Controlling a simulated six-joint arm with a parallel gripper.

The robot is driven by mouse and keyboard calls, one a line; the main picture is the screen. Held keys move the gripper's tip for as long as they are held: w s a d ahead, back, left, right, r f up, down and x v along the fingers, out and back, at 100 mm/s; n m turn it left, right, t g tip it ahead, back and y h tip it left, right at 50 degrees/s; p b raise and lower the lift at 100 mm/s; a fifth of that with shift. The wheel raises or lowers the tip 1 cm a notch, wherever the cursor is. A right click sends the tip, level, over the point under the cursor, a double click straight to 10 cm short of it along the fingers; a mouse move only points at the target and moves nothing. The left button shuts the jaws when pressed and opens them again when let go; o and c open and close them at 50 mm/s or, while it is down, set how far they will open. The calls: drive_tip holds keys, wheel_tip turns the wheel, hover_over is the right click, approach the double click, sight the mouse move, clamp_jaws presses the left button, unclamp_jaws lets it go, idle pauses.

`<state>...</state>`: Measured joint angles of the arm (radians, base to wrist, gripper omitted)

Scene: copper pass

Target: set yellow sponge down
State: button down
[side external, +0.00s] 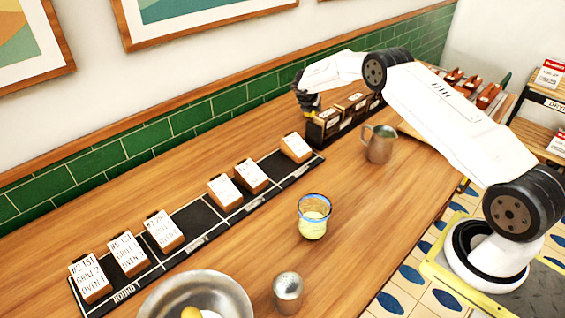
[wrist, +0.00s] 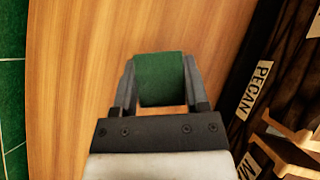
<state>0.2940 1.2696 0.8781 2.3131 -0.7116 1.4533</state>
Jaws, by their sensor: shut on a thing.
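My gripper (wrist: 160,68) is shut on the sponge (wrist: 161,84), which sits between both fingers in the wrist view. The face toward the wrist camera is dark green. In the side view, a small yellow part of the sponge (side external: 312,113) shows below my gripper (side external: 308,106), near the back of the wooden counter (side external: 350,205). The rest of the sponge is hidden there. Bare wood lies around and beyond the sponge in the wrist view. I cannot tell whether the sponge touches the counter.
A dark divided box (side external: 325,128), with a PECAN label (wrist: 256,90) in the wrist view, stands close beside my gripper. The green tiled wall (side external: 190,120) is behind. A metal mug (side external: 379,146), a glass (side external: 313,218) and a ticket strip (side external: 203,217) stand farther off.

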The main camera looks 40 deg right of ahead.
drive_tip(key=shift+f, duration=0.4)
drive_tip(key=shift+f, duration=0.1)
drive_tip(key=shift+c, duration=0.5)
unclamp_jaws()
drive_tip(key=shift+a+r, duration=0.2)
drive_tip(key=shift+r, duration=0.2)
drive_tip(key=v, duration=1.1)
drive_tip(key=shift+a+r, duration=0.1)
drive_tip(key=shift+r, duration=0.15)
